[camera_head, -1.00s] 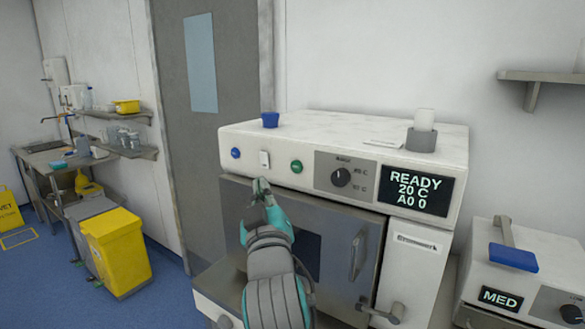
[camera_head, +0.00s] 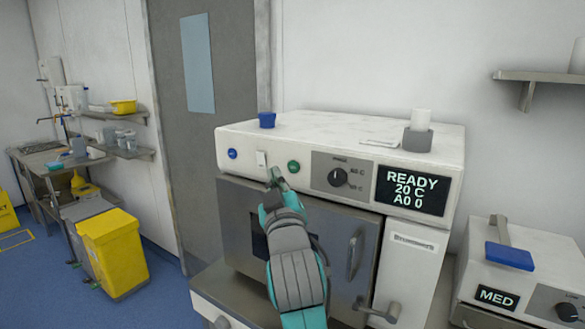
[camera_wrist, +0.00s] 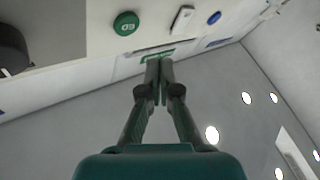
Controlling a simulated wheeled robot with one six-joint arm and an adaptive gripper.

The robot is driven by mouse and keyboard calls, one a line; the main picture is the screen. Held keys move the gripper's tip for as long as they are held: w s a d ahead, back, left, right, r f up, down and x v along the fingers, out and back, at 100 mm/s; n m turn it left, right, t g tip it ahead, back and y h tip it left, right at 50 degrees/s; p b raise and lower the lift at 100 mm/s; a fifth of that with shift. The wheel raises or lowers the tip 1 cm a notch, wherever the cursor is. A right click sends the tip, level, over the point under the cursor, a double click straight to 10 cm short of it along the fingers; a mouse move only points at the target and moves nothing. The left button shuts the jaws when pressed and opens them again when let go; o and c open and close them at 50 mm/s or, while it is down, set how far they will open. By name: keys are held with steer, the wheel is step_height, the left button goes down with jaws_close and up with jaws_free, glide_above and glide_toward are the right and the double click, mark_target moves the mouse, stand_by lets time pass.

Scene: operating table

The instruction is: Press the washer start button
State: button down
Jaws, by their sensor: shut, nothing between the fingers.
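The washer (camera_head: 300,140) is a white-topped machine with a steel door, and its display reads READY, 20 C, A0 0. Its panel carries a blue button (camera_head: 233,154), a white rocker switch (camera_head: 261,158) and a round green button (camera_head: 293,167). My gripper (camera_head: 274,173) is shut and empty, its tips just below the panel between the switch and the green button. In the wrist view my gripper (camera_wrist: 160,66) points toward the panel, with the green button (camera_wrist: 125,22) ahead and left of the tips. The tips look apart from the green button.
A dark dial (camera_head: 339,177) sits right of the green button. A blue cup (camera_head: 267,119) and a grey holder (camera_head: 417,140) stand on the washer top. A second machine (camera_head: 510,270) marked MED is at right.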

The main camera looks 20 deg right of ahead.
steer(key=shift+w+d, duration=0.5)
steer(key=shift+d, duration=0.2)
steer(key=shift+w+d, duration=0.45)
steer(key=shift+d, duration=0.2)
steer(key=shift+d, duration=0.1)
stand_by(0.5)
steer(key=shift+w+d, duration=0.25)
steer(key=shift+w+d, duration=0.25)
steer(key=shift+d, duration=0.05)
stand_by(0.8)
steer(key=shift+s+a, duration=0.5)
steer(key=shift+a, duration=0.15)
stand_by(0.4)
steer(key=shift+s+a, duration=0.75)
steer(key=shift+a, duration=0.25)
steer(key=shift+s+a, duration=0.75)
steer(key=shift+a, duration=0.25)
